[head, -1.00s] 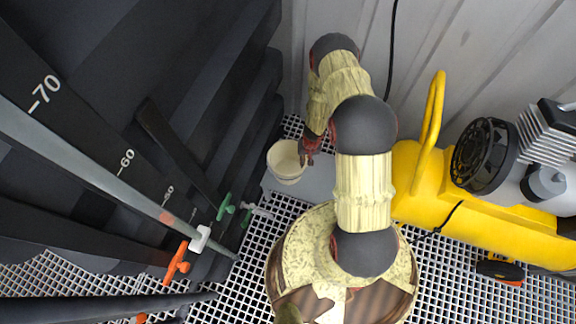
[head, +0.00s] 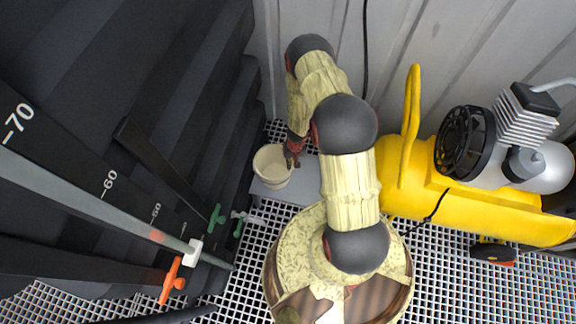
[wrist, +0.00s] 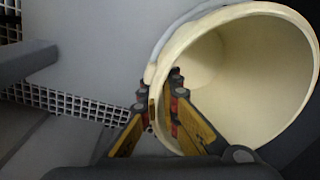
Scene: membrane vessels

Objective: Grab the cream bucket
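The cream bucket (head: 271,168) stands upright on a light grey plate beside the dark wall in the head view. In the wrist view its wide open mouth and empty-looking inside (wrist: 265,80) fill the right half. My gripper (head: 292,158) reaches down at the bucket's right rim. In the wrist view my gripper (wrist: 160,100) straddles the bucket's wall, with one finger outside and one inside. The fingertips are drawn close together with the wall between them, so it looks shut on the bucket. The bucket's base is hidden in the wrist view.
A yellow compressor (head: 470,205) stands to the right of my arm. Dark stepped panels with a numbered scale (head: 110,185) rise on the left, with green and orange valves (head: 172,282). A pale corrugated wall is behind. The floor is white grating (head: 450,290).

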